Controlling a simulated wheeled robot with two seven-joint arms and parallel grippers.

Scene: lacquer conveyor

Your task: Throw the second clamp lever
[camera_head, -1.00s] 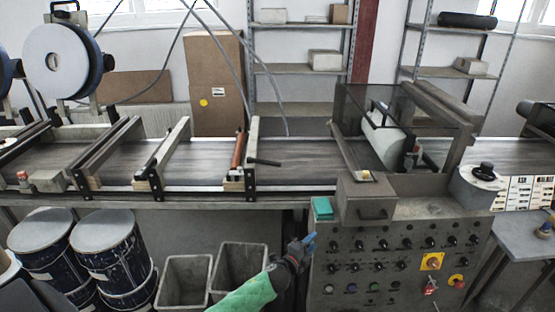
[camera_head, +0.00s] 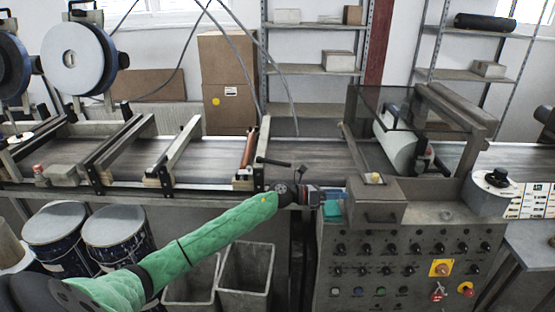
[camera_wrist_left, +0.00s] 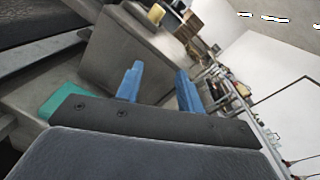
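A black lever (camera_head: 273,162) sticks out to the right from the clamp bar (camera_head: 265,140) across the conveyor. Other clamp bars with dark brackets cross the belt further left, such as one near the middle left (camera_head: 183,148). I cannot tell which lever counts as the second. My left gripper (camera_head: 334,194) is at the conveyor's front edge, right of the black lever and apart from it, by the control cabinet's top left corner. In the left wrist view its blue fingers (camera_wrist_left: 157,86) stand apart with nothing held between them. My right gripper is not in view.
The control cabinet (camera_head: 400,245) carries a grey box (camera_head: 376,203) and a teal block (camera_head: 332,210), close to my left gripper. A mesh-guarded roller (camera_head: 400,140) stands behind. Grey bins (camera_head: 245,265) and drums (camera_head: 115,235) sit below the conveyor.

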